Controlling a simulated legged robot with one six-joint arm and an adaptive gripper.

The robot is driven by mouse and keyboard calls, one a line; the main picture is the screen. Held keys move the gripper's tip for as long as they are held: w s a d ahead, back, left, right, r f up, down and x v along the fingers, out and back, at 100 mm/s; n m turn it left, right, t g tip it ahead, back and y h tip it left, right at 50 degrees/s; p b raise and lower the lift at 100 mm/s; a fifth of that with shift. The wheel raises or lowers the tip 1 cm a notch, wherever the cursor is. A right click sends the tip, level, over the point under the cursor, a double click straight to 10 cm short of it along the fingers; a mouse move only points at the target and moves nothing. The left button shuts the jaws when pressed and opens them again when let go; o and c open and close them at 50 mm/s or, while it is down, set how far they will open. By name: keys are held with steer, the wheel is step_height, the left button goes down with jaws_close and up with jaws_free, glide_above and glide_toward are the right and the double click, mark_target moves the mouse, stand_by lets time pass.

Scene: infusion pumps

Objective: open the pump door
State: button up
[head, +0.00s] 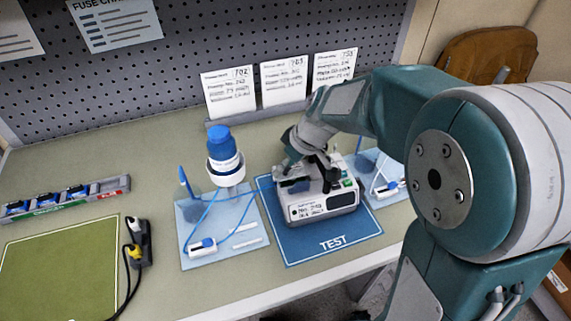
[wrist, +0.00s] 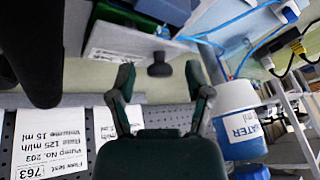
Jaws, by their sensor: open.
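The pump (head: 318,206) is a small white box with a dark-framed front and a handwritten label. It sits on the blue TEST mat (head: 335,243). My gripper (head: 304,168) is over the pump's back left top and hides part of it. In the wrist view my gripper (wrist: 160,88) has its two fingers spread, with nothing held between them. A dark knob (wrist: 158,66) shows between the fingertips, beside the pump's pale body (wrist: 130,47); I cannot tell if a finger touches it. The pump door cannot be made out clearly.
A blue-capped water bottle (head: 224,158) with tubing stands on a light blue tray (head: 190,256) left of the mat. Another tray (head: 379,201) lies right of it. Note cards (head: 285,83) stand behind. A green mat (head: 58,268) and a strip of blue items (head: 65,198) lie left.

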steer(key=shift+d, duration=0.1)
jaws_close()
steer(key=shift+w+r+g, duration=0.15)
steer(key=shift+g, duration=0.25)
stand_by(0.4)
steer(key=g, duration=0.1)
steer(key=w+g, duration=0.1)
steer(key=w+r+m+g+h, duration=0.1)
steer(key=g, duration=0.1)
steer(key=shift+a, duration=0.3)
steer(key=shift+w+a+r+m+g+h, duration=0.15)
steer(key=shift+w+g, duration=0.3)
steer(key=shift+g, duration=0.45)
steer(key=shift+w+a+f+m+g+h, duration=0.1)
steer(key=shift+w+m+g+h, duration=0.25)
steer(key=shift+g, duration=0.55)
steer(key=shift+w+a+r+m+g, duration=0.1)
steer(key=shift+w+g, duration=0.45)
steer(key=shift+g, duration=0.35)
